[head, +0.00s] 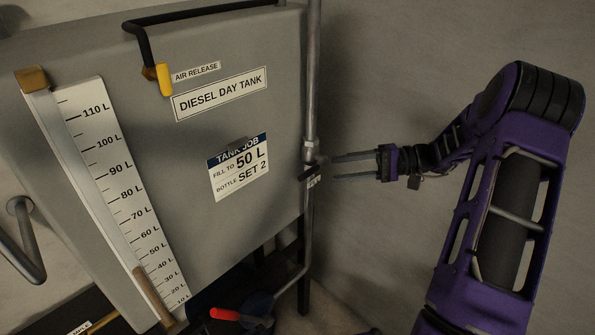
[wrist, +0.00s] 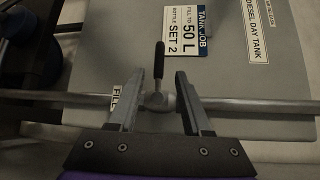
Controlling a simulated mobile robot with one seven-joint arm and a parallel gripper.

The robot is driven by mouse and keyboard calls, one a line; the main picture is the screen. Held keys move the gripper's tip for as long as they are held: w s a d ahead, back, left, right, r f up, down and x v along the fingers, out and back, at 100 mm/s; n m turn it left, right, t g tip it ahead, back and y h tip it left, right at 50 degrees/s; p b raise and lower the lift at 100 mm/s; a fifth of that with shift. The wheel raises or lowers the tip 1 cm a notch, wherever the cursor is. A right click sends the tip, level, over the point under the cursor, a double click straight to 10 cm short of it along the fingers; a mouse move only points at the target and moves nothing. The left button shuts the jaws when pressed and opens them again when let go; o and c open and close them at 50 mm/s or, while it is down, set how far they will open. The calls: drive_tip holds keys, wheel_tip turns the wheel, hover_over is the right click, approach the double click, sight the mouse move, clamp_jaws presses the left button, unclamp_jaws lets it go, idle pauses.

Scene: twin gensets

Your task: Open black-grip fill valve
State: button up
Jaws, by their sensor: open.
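The black-grip fill valve (head: 311,170) sits on the vertical pipe at the right edge of the grey tank. In the wrist view its black lever (wrist: 158,59) stands across the pipe, pointing towards the tank face. The round valve body (wrist: 160,101) lies on the pipe between my two fingers. My gripper (head: 328,168) is open and reaches in from the right at valve height. In the wrist view my gripper (wrist: 160,76) has one finger on each side of the valve. I cannot tell whether either finger touches it. A "FILL" tag (wrist: 116,101) is partly hidden by the left finger.
The diesel day tank (head: 215,135) carries a job label (head: 238,166) reading fill to 50 L and a level scale (head: 115,165). A yellow air release handle (head: 164,79) is at its top. A red-handled lever (head: 225,314) is low down.

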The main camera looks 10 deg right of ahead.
sight(303, 174)
drive_tip(key=x, duration=1.1)
drive_tip(key=shift+a, duration=0.3)
clamp_jaws()
idle(0.9)
